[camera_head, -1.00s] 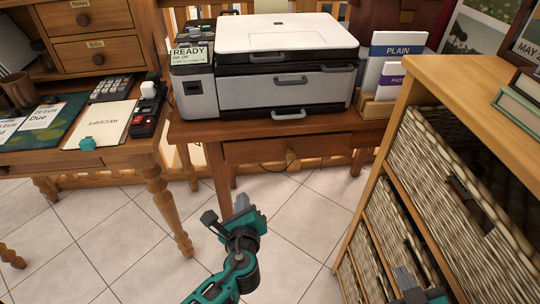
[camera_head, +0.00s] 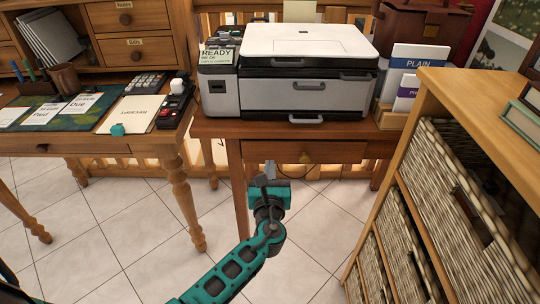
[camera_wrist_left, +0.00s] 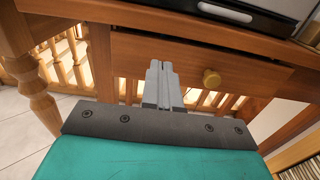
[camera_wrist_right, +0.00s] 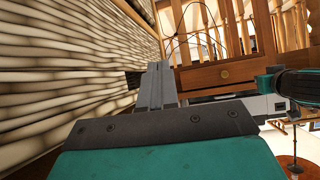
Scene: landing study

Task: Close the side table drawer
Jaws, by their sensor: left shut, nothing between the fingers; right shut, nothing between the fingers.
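The side table (camera_head: 222,128) is wooden and carries the printer. Its drawer (camera_head: 275,151) has a round brass knob (camera_head: 305,157), and both also show in the left wrist view, the drawer (camera_wrist_left: 140,50) and knob (camera_wrist_left: 211,78). The drawer front seems to stand slightly forward of the frame; how far is hard to tell. My left gripper (camera_head: 269,168) is shut and empty, its tips in front of the drawer's lower part, left of the knob; contact cannot be told. My right gripper (camera_wrist_right: 158,68) is shut and empty beside woven baskets; in its wrist view the drawer (camera_wrist_right: 198,80) appears upside down.
A printer (camera_head: 305,92) sits on the side table. A desk (camera_head: 85,140) stands at the left, its turned leg near my left arm. A wooden shelf unit (camera_head: 470,95) with wicker baskets (camera_head: 455,180) stands close on the right. Tiled floor (camera_head: 130,230) is open between them.

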